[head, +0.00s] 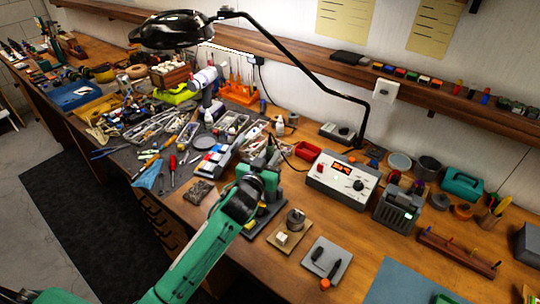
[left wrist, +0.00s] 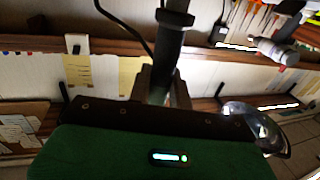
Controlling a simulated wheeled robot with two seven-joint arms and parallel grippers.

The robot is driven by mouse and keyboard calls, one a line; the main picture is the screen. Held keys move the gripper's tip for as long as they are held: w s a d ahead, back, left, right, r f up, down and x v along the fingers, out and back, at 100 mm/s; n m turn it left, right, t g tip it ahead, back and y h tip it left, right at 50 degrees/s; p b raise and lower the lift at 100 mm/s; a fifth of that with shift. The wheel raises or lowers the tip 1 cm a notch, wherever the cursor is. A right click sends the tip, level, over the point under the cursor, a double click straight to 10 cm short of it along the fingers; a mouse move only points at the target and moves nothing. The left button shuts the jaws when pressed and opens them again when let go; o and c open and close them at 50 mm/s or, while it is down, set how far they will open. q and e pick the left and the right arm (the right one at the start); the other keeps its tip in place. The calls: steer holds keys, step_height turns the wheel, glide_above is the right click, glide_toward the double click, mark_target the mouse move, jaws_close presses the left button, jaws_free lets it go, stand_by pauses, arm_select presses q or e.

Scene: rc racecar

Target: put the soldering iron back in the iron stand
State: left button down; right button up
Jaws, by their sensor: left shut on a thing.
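My left gripper (left wrist: 160,88) is shut on a dark, rod-like thing with a collar, which looks like the soldering iron (left wrist: 168,50). A thin dark cord shows beside it in the left wrist view. In the head view my left arm reaches in from the bottom, and its wrist hides most of the gripper and what it holds. A dark slab (head: 266,217) under the wrist may be the base of the iron stand; the wrist covers part of it, so I cannot tell for sure. My right gripper is not in view.
A soldering station (head: 342,180) with a lit red display stands right of my wrist. A tan block (head: 289,236) with a round piece and a grey plate (head: 326,262) lie in front. The lamp arm (head: 300,63) crosses above. Tools crowd the bench on the left.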

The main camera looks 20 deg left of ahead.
arm_select(q)
steer(key=shift+f+b, duration=0.75)
steer(key=shift+f, duration=0.4)
steer(key=c, duration=0.8)
jaws_free()
steer(key=shift+s+a+r+p, duration=0.1)
steer(key=shift+s+r+p, duration=0.35)
steer(key=shift+s, duration=0.7)
steer(key=shift+s+a+r+p, duration=0.1)
steer(key=shift+s+r+p, duration=0.15)
steer(key=shift+s+p, duration=0.7)
steer(key=shift+s+a+r+p, duration=0.1)
steer(key=shift+s+r+p, duration=0.2)
steer(key=shift+s, duration=1.1)
